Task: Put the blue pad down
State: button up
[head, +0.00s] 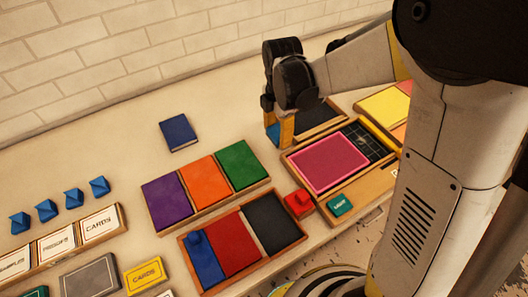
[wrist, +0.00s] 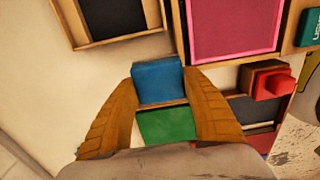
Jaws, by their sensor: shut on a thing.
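My gripper (head: 280,134) has its orange fingers around a blue block-like pad (head: 272,133), near an open dark tray at the back. In the wrist view the blue pad (wrist: 160,82) sits between the two fingertips of my gripper (wrist: 161,77). Whether its underside touches the table is hidden. A second, darker blue pad (head: 179,132) lies flat on the table to the left, apart from the gripper.
The dark tray (head: 340,122) stands close beside my gripper. A tray of purple, orange and green pads (head: 262,184) lies in front. A pink pad (head: 328,163), a red block (head: 299,203) and a teal block (head: 340,205) are at right. Bare table surrounds the darker pad.

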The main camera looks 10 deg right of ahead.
aim_at(266, 153)
jog(key=a+f, duration=0.2)
jog(key=a, duration=0.1)
jog(key=shift+s+b, duration=0.1)
jog(key=shift+b, duration=0.25)
jog(key=shift+a+f+b, duration=0.1)
jog(key=shift+f+b, duration=0.8)
jog(key=shift+f, duration=1.05)
jog(key=shift+f, duration=0.15)
jog(key=o, duration=1.3)
